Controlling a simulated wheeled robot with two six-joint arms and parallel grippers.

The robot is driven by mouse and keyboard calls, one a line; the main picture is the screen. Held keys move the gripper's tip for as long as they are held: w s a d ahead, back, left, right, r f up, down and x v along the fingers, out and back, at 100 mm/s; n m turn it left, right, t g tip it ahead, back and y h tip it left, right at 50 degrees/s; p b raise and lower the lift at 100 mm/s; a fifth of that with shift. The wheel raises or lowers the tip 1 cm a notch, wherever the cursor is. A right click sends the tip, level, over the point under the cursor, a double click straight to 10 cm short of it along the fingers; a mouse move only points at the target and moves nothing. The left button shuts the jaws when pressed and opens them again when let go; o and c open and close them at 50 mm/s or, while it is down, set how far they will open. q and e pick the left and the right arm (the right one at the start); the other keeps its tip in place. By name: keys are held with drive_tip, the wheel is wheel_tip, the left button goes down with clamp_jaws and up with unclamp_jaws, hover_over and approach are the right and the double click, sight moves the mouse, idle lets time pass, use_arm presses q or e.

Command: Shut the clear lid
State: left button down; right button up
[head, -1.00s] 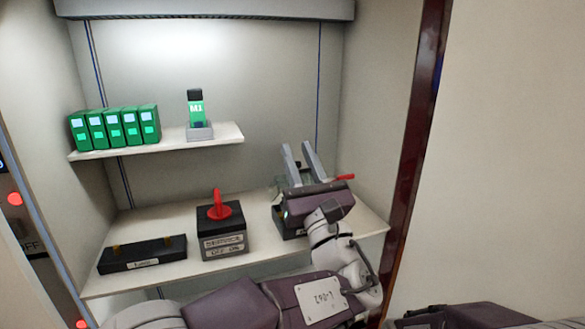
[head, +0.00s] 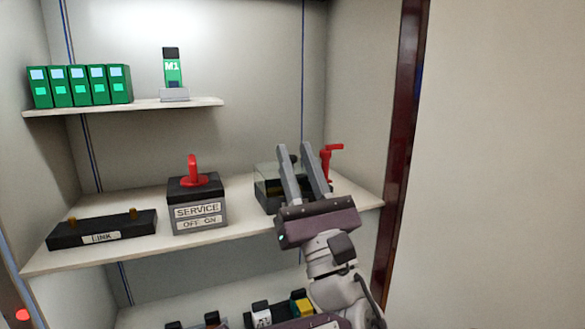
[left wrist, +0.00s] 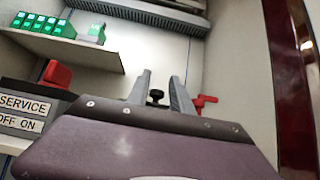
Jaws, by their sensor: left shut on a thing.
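The clear lid (head: 266,172) shows as a see-through cover over a dark box (head: 268,198) at the right of the middle shelf. My left gripper (head: 297,150) stands in front of it and hides much of the box and lid, so I cannot tell the lid's exact angle. In the left wrist view, a small black knob (left wrist: 156,95) sits between the fingers of the left gripper (left wrist: 161,77). The gripper is shut on this knob, which appears to belong to the lid.
A red handle (head: 328,160) stands just right of the fingers. The SERVICE switch box (head: 198,204) and black LINK block (head: 102,230) are to the left. Green modules (head: 80,86) and the M1 module (head: 173,70) are on the upper shelf. Several parts lie below.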

use_arm(q)
drive_tip(key=shift+s+d+f, duration=0.1)
drive_tip(key=shift+s+d, duration=0.05)
drive_tip(key=shift+s, duration=0.05)
use_arm(e)
drive_tip(key=shift+f, duration=0.35)
use_arm(q)
drive_tip(key=c, duration=1.2)
unclamp_jaws()
drive_tip(key=shift+s+t, duration=0.15)
drive_tip(key=shift+t, duration=0.15)
drive_tip(key=shift+o, duration=0.4)
drive_tip(key=shift+s+d+r, duration=0.15)
drive_tip(key=shift+s+r, duration=0.05)
drive_tip(key=shift+s, duration=0.35)
drive_tip(key=shift+w+f, duration=0.25)
drive_tip(key=b+v, duration=0.2)
drive_tip(key=v, duration=0.7)
drive_tip(key=shift+r, duration=0.15)
use_arm(e)
drive_tip(key=shift+s+f, duration=0.25)
drive_tip(key=shift+f, duration=0.7)
use_arm(q)
drive_tip(key=shift+s, duration=0.15)
use_arm(e)
drive_tip(key=shift+s+d, duration=0.1)
